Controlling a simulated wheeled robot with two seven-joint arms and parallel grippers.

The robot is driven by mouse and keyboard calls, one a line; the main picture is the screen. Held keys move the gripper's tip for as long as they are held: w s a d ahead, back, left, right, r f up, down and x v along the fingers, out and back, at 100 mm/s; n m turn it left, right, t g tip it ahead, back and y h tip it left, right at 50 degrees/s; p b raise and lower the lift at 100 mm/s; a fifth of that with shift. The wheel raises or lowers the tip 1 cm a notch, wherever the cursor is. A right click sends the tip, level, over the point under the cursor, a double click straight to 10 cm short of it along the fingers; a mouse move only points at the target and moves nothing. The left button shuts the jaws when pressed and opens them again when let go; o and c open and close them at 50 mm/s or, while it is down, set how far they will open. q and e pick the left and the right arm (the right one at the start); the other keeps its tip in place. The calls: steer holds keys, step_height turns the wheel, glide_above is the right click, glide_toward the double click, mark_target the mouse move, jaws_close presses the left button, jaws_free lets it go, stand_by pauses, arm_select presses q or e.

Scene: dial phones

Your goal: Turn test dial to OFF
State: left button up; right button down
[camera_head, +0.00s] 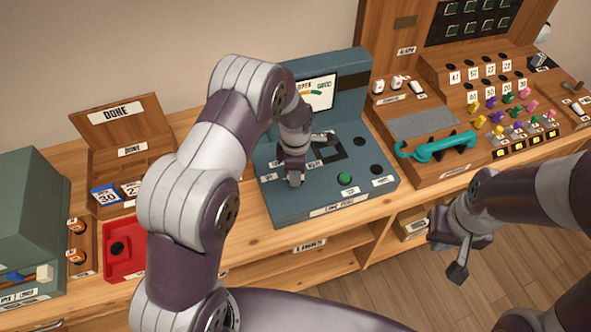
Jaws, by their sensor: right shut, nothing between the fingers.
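The blue-grey test console (352,205) stands on the wooden counter, with a meter (321,93) on its upright back. My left gripper (295,180) points down at the left part of the console's top, between small white labels too small to read. The test dial cannot be made out; it may be hidden under the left gripper. I cannot tell whether the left fingers are apart or closed on something. My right gripper (457,272) is shut and empty, in front of the counter at the right, away from the console.
A green button (345,179) sits on the console's front. A wooden switchboard with a teal handset (436,147) and coloured plugs stands at the right. A wooden DONE tray (132,150) and a red tray (124,262) are at the left.

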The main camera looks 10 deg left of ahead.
arm_select(q)
step_height(320, 180, up, 13)
steer(key=b, duration=0.2)
steer(key=shift+f, duration=0.15)
stand_by(0.3)
steer(key=s+a+m, duration=0.2)
steer(key=s+m, duration=0.7)
steer(key=m, duration=0.1)
steer(key=s+a+r+m+t, duration=0.1)
steer(key=s+a+m, duration=0.1)
steer(key=s+m, duration=0.8)
steer(key=shift+s+m, duration=0.15)
steer(key=shift+m, duration=0.25)
steer(key=shift+s+r, duration=0.1)
steer(key=shift+r, duration=0.05)
